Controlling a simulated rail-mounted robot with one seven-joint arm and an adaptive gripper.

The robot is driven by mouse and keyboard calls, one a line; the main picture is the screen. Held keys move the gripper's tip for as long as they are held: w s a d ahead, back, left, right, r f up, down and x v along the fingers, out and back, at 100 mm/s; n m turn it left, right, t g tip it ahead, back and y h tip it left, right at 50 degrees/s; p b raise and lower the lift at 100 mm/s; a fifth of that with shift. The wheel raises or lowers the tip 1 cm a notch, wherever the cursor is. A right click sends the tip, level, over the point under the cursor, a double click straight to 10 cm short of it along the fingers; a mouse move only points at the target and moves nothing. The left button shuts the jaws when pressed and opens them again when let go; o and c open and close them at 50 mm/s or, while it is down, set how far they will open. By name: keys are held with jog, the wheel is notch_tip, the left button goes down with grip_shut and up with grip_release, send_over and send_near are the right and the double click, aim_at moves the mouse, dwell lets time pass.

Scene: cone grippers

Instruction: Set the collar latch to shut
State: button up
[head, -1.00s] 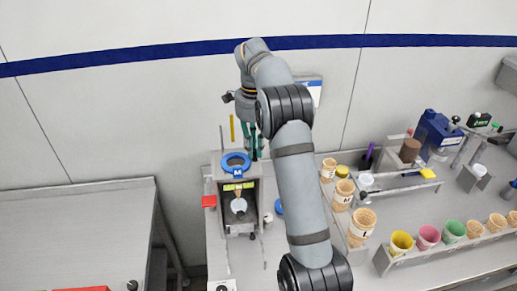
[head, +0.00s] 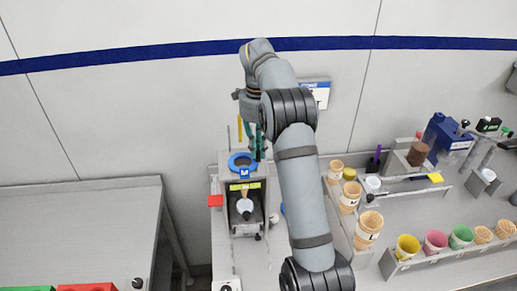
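A grey stand holds a blue collar ring (head: 240,162) with an M tag, upright near the back of the middle bench. Below the ring are a yellow-green label (head: 245,186) and a pale cone-shaped piece (head: 244,206) inside the stand's opening. A red tab (head: 215,200) sticks out at the stand's left side; I cannot tell whether it is the collar latch or how the latch is set. My gripper (head: 257,148), with green fingers, points down just behind and right of the ring. Its fingers are small and partly overlapped, so their opening and any contact are unclear.
Right of my arm stand cone cups (head: 369,226) marked with letters. Further right is a rack of coloured cups (head: 436,240). A blue machine (head: 443,135) stands at the back right. The left table (head: 80,225) is mostly bare, with red and green blocks at its front.

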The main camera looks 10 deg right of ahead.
jog(key=o, duration=0.4)
jog(key=shift+o, duration=0.2)
